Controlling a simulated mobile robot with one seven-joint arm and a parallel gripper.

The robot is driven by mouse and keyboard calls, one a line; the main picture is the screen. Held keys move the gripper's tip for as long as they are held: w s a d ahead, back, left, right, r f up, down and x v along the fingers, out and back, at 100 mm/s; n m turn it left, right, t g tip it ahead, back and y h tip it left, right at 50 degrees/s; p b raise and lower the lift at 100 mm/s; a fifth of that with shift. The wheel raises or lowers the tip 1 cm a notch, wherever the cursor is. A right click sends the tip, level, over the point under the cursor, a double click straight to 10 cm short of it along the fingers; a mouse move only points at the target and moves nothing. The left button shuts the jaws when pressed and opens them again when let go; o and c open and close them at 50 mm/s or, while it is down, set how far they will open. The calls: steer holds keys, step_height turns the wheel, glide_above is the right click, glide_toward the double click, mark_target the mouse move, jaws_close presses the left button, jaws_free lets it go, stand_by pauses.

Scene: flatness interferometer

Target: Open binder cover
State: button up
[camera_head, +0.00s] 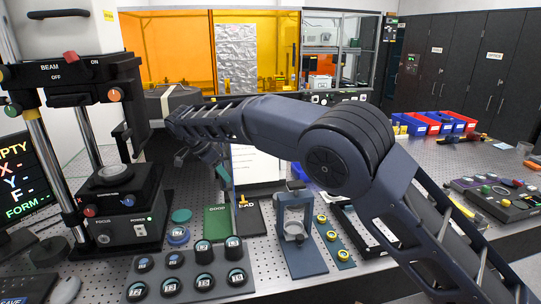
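My arm reaches in from the lower right and crosses the middle of the head view. My gripper (222,172) hangs from its far end, pointing down toward the bench. It is small and partly covered by my arm, so its finger gap does not show clearly. A white page with faint lines of print (256,166) shows just right of the gripper and below my forearm. It may belong to the binder, but my arm hides much of that area. I cannot make out a binder cover or whether the gripper touches it.
A green GOOD pad (217,221) and black BAD pad (250,219) lie in front of the page. A dark tray of labelled round pieces (190,275), a grey stand (296,232) and the interferometer column (118,200) surround them. Blue and red bins (435,122) stand farther back.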

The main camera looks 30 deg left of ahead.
steer(key=w+d+f+n+y, duration=0.1)
steer(key=w+d+n+y, duration=0.3)
steer(key=w, duration=0.5)
steer(key=w+d+n+y, duration=0.1)
steer(key=w+d+n, duration=0.2)
steer(key=w+n, duration=0.55)
steer(key=w+a+f+n+g+y, duration=0.1)
steer(key=w+a+n+g+y, duration=0.1)
steer(key=w, duration=0.6)
steer(key=shift+w+a+n, duration=0.35)
steer(key=shift+w+a, duration=0.05)
steer(key=shift+a, duration=0.05)
steer(key=shift+d, duration=0.1)
